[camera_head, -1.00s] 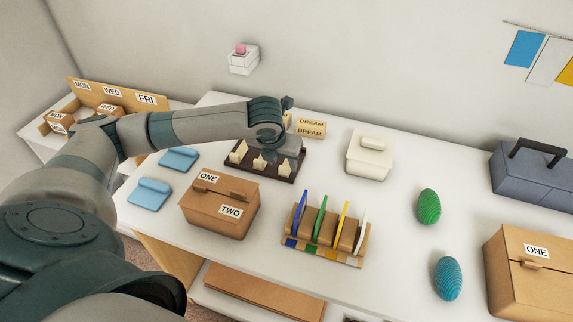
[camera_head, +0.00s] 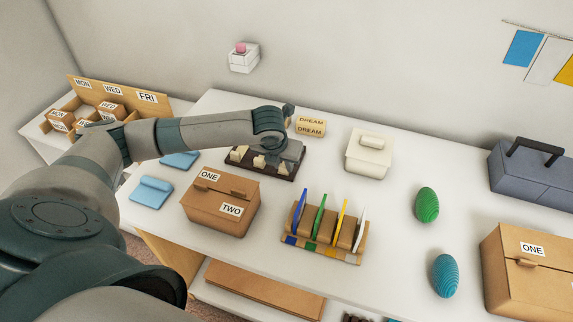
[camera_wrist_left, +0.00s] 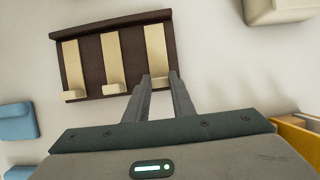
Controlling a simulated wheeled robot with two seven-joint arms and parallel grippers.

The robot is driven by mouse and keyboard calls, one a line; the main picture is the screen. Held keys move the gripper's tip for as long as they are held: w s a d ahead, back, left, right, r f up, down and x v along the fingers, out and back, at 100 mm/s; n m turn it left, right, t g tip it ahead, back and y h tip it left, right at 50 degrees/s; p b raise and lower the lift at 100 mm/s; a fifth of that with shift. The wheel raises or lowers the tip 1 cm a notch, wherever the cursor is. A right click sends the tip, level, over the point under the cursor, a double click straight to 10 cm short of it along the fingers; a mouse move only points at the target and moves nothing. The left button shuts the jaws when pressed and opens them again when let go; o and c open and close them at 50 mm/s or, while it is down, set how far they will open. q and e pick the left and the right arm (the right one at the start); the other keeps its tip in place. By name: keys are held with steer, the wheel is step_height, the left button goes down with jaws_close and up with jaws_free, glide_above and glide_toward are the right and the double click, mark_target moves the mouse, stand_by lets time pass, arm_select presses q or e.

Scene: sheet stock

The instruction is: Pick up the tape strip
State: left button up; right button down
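A dark brown board (camera_wrist_left: 92,85) holds three upright cream strips with tabs at their lower ends. It fills the upper left of the left wrist view, and the board (camera_head: 239,168) also shows mid-table in the head view. Which cream strip is the tape strip is not marked. My left gripper (camera_wrist_left: 159,78) is at the tab of the rightmost strip (camera_wrist_left: 156,45), its fingers apart with the tab between their tips. Whether they touch it cannot be told. In the head view my wrist hides the board's far part. My right gripper is out of view.
A cream lidded box (camera_head: 368,155) and DREAM blocks (camera_head: 310,126) stand right of the board. A cardboard box (camera_head: 215,208) and a rack of coloured cards (camera_head: 322,240) are nearer. Blue pads (camera_head: 151,192) lie left. White table is clear around the green egg (camera_head: 427,205).

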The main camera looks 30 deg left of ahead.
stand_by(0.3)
arm_select(q)
steer(key=shift+w+r+b, duration=0.1)
steer(key=shift+r+b, duration=0.2)
steer(key=shift+r, duration=0.25)
steer(key=r, duration=0.1)
steer(key=d+r+b, duration=0.1)
steer(key=r, duration=0.1)
steer(key=shift+w+r, duration=0.15)
steer(key=w+d+r+b, duration=0.3)
steer(key=d+r, duration=0.3)
steer(key=d, duration=0.3)
steer(key=shift+w+d+r, duration=0.3)
steer(key=shift+w+d, duration=0.05)
steer(key=shift+w, duration=0.3)
